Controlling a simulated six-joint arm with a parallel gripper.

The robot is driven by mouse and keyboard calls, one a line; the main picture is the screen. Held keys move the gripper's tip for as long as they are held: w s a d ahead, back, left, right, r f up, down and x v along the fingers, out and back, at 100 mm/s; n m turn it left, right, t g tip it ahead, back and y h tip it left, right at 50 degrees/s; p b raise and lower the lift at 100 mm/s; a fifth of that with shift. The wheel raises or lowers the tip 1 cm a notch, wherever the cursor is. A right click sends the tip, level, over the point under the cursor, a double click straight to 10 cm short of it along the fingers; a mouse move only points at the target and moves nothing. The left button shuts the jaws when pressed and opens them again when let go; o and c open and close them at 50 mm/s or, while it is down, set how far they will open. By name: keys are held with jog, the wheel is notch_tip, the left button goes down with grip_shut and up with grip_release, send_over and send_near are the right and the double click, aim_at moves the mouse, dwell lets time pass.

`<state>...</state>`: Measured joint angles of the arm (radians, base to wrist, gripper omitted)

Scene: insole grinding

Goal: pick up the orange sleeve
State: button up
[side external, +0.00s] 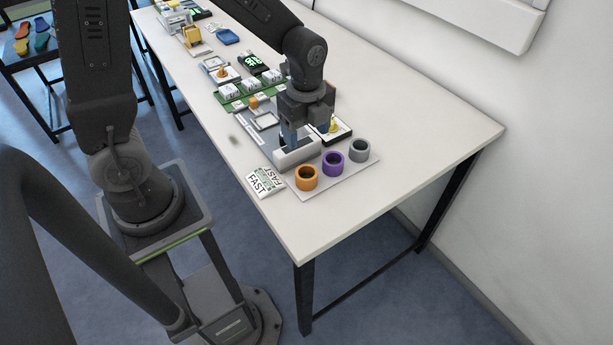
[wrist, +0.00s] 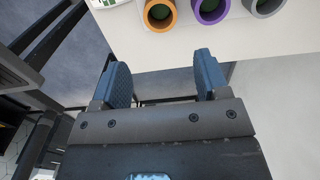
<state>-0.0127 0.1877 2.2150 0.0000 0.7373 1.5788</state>
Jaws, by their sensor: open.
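The orange sleeve (side external: 306,177) is a short, hollow ring standing upright at the near left of a row of three on a light board. In the wrist view the orange sleeve (wrist: 159,15) is at the top, partly cut off by the frame edge. My gripper (side external: 306,140) is above the table, behind the row of sleeves and apart from the orange one. In the wrist view my gripper (wrist: 160,78) shows two blue fingers spread apart with nothing between them.
A purple sleeve (side external: 333,163) and a grey sleeve (side external: 359,150) stand right of the orange one. A card reading FAST (side external: 262,182) lies to its left. A grey device (side external: 297,157) sits behind. The table's near end (side external: 340,215) is bare.

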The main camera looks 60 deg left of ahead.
aim_at(307, 175)
notch_tip(307, 175, down, 14)
jog(key=shift+r, duration=0.15)
dwell(0.5)
jog(key=shift+c, duration=0.4)
jog(key=c, duration=0.6)
